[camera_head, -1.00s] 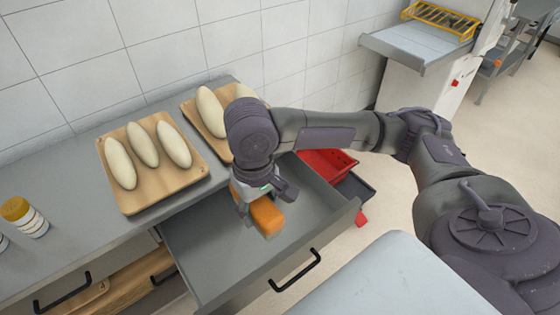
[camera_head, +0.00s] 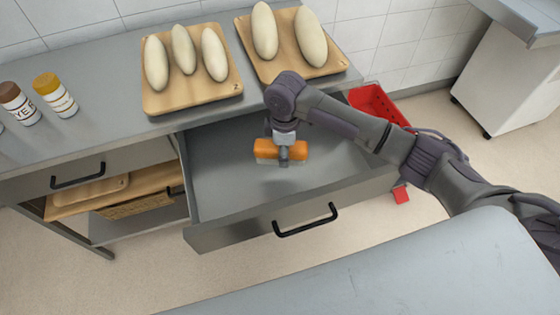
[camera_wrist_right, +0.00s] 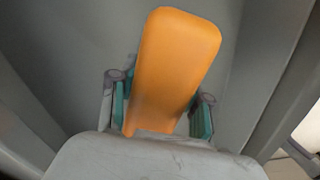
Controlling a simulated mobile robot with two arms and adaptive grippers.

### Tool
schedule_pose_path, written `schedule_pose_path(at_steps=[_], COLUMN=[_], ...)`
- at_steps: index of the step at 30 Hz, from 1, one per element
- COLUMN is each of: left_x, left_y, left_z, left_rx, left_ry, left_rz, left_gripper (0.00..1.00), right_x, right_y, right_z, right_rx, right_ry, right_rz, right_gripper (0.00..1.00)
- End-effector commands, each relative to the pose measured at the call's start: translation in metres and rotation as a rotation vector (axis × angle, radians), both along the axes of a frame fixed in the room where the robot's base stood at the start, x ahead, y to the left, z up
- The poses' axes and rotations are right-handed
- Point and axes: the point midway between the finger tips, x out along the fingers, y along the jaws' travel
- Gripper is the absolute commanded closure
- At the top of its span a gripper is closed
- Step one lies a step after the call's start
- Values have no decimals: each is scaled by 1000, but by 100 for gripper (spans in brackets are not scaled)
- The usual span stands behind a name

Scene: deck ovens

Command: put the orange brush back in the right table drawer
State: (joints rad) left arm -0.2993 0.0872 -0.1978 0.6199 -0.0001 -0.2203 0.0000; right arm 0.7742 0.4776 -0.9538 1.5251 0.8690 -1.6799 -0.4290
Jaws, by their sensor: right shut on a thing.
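The orange brush (camera_head: 264,150) is in or just over the open right table drawer (camera_head: 222,165), toward its back middle. Its pale bristle side faces down. My right gripper (camera_head: 284,158) reaches down into the drawer and is shut on the brush. In the right wrist view the orange brush (camera_wrist_right: 175,65) stands between the two teal-padded fingers of my right gripper (camera_wrist_right: 160,108). I cannot tell whether the bristles touch the drawer floor. The drawer holds nothing else that I can see. My left gripper is not in view.
Two wooden boards with pale dough loaves, the left board (camera_head: 190,98) and the right board (camera_head: 262,72), lie on the table above the drawer. Two jars (camera_head: 55,95) stand at the left. A red crate (camera_head: 378,104) is right of the drawer. A grey surface (camera_head: 400,265) lies in front.

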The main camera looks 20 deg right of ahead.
Motion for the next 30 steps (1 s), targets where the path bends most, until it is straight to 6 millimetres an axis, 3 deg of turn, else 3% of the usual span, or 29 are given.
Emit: schedule_pose_path(at_steps=[3,15,27,28,30], left_x=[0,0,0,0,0], left_y=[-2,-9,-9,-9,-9], left_z=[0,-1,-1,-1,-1], left_rx=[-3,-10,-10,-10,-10], left_ry=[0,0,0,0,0], left_rz=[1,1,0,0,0], left_gripper=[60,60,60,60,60], right_x=[-1,-1,0,-1,-1], right_y=[0,1,0,0,0], right_z=[-19,-62,-70,-70,-69], right_rx=[-1,0,0,0,0], right_ry=[1,1,0,-1,-1], right_rz=[0,-1,0,0,0], right_gripper=[96,96,96,49,37])
